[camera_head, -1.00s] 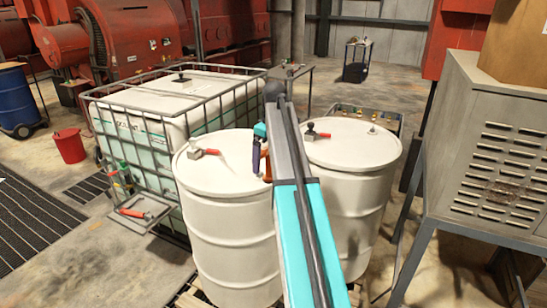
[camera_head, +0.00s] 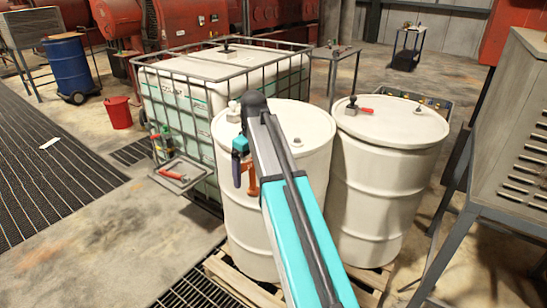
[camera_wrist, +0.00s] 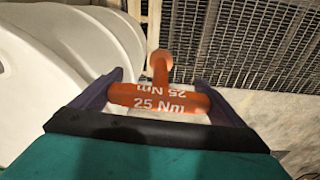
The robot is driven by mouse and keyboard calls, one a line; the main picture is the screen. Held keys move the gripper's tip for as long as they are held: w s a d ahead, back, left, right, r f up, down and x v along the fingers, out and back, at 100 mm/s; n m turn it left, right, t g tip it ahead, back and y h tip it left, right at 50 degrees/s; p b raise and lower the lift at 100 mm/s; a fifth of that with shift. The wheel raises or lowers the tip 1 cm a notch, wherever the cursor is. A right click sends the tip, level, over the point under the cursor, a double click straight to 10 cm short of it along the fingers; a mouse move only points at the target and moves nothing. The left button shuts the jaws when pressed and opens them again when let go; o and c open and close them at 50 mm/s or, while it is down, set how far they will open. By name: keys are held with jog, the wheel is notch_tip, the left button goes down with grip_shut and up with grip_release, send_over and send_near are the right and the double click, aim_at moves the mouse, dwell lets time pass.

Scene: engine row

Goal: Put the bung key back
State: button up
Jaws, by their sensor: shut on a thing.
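The bung key is an orange T-shaped tool marked "25 Nm" (camera_wrist: 160,102), seen in the wrist view with its crossbar between the purple fingers of my gripper (camera_wrist: 158,98). Its stem points away from the wrist and ends in a round tip. In the head view, my gripper (camera_head: 240,158) is in front of the left white drum (camera_head: 235,222), near its upper rim, with the orange key (camera_head: 252,183) below it. My arm hides part of that drum. The right white drum (camera_head: 385,175) has a red-handled fitting (camera_head: 357,107) on its lid.
A caged white tank (camera_head: 190,92) stands behind, with a small tray (camera_head: 190,182) holding a red-handled item at its front. A metal cabinet (camera_head: 515,150) stands at the right. A red bucket (camera_head: 118,113) and open floor are at left.

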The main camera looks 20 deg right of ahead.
jog(key=s+a+f+m+b, duration=0.3)
jog(key=s+a+f+m, duration=0.2)
jog(key=a, duration=0.5)
jog(key=shift+s+a+f+t, duration=0.15)
jog(key=shift+s+f+t, duration=0.15)
jog(key=shift+s+f, duration=1.1)
jog(key=shift+w+f, duration=0.1)
